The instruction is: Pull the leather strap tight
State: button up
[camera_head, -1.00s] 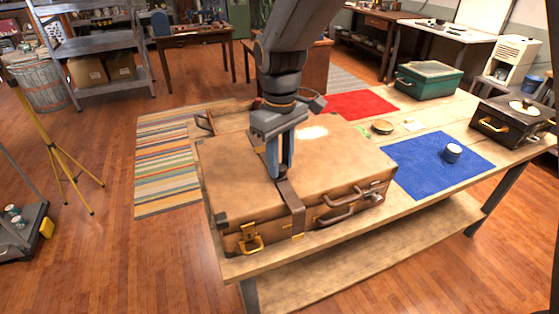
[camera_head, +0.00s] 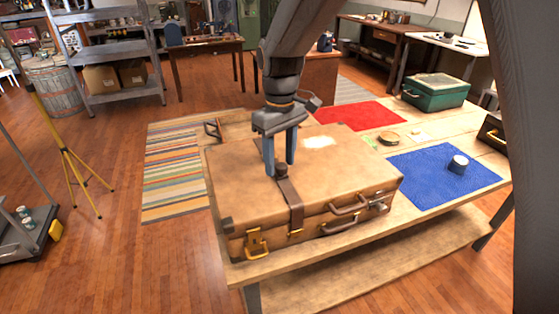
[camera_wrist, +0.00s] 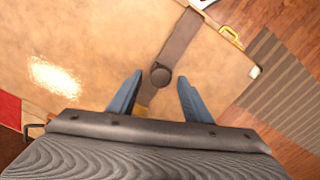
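A brown leather strap (camera_head: 291,203) runs over the lid of a tan suitcase (camera_head: 240,180) and down its front side. In the wrist view the strap (camera_wrist: 178,47) and knob (camera_wrist: 160,74) lie between and a little beyond the open fingers (camera_wrist: 155,85). Nothing is held. Whether the fingertips touch the lid is not clear.
The suitcase lies on a wooden table (camera_head: 400,222). A blue mat (camera_head: 430,180) with a small tin (camera_head: 458,164), a red mat (camera_head: 360,115) and a green case (camera_head: 435,92) are to its right and behind. A yellow tripod (camera_head: 68,155) stands left on open floor.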

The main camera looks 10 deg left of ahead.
notch_tip(320, 180, up, 8)
jog(key=shift+f+b, duration=0.1)
jog(key=shift+b, duration=0.85)
jog(key=s+d+f+m, duration=0.3)
jog(key=s+d+f, duration=0.1)
jog(key=d, duration=0.4)
jog(key=s+d+f+m, duration=0.3)
jog(key=s+d+f, duration=0.1)
jog(key=d, duration=0.5)
jog(key=s+d+f+m+t, duration=0.1)
jog(key=s+d+f+m, duration=0.2)
jog(key=s+d, duration=0.3)
jog(key=d+f, duration=0.1)
jog(key=d, duration=0.2)
jog(key=shift+s+d+f+m, duration=0.15)
jog(key=shift+s+f+m, duration=0.2)
jog(key=shift+f+m, duration=0.05)
